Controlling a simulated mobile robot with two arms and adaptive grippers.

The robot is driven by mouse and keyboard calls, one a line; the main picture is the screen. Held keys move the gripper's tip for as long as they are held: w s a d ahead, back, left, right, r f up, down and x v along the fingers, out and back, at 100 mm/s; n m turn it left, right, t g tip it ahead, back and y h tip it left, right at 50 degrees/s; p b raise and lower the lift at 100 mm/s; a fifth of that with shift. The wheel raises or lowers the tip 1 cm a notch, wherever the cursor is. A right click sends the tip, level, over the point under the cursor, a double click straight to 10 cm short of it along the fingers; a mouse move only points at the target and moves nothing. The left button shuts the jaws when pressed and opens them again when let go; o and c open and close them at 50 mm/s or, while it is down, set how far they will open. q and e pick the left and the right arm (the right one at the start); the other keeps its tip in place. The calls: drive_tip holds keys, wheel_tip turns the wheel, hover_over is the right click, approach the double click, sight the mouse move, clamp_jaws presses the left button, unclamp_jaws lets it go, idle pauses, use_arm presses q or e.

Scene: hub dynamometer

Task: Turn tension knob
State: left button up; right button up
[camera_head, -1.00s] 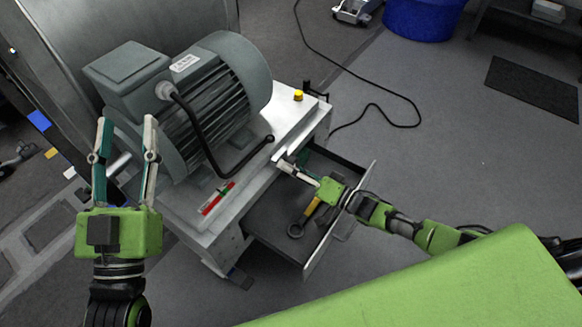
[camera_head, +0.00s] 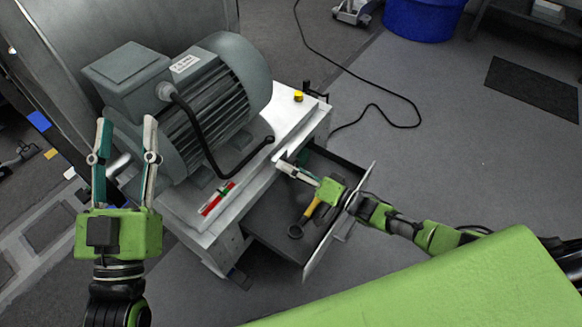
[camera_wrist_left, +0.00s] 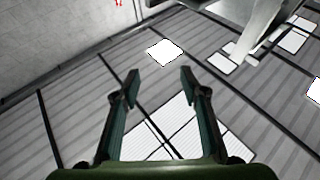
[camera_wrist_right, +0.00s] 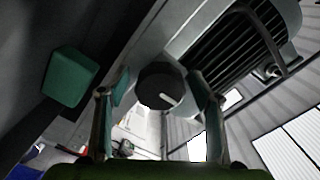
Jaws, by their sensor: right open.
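The tension knob (camera_wrist_right: 160,84) is a dark round knob with a white pointer mark on its face, seen in the right wrist view on the side of the bench. My right gripper (camera_wrist_right: 159,92) has one finger on each side of it; I cannot tell whether they touch it. In the head view the right gripper (camera_head: 284,166) is at the bench side above the open drawer, and the knob is not clearly visible there. My left gripper (camera_head: 127,121) is open and empty, raised left of the motor. It also shows open in the left wrist view (camera_wrist_left: 160,78).
The open drawer (camera_head: 270,212) holds a yellow-handled wrench (camera_head: 305,216). A teal block (camera_wrist_right: 70,77) is left of the right gripper.

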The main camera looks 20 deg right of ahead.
sight(291, 160)
drive_tip(key=shift+r, duration=0.1)
drive_tip(key=r, duration=0.6)
drive_tip(key=shift+w+r, duration=0.25)
drive_tip(key=shift+r, duration=0.15)
drive_tip(key=r, duration=0.2)
drive_tip(key=shift+s+r, duration=0.3)
drive_tip(key=shift+r, duration=0.2)
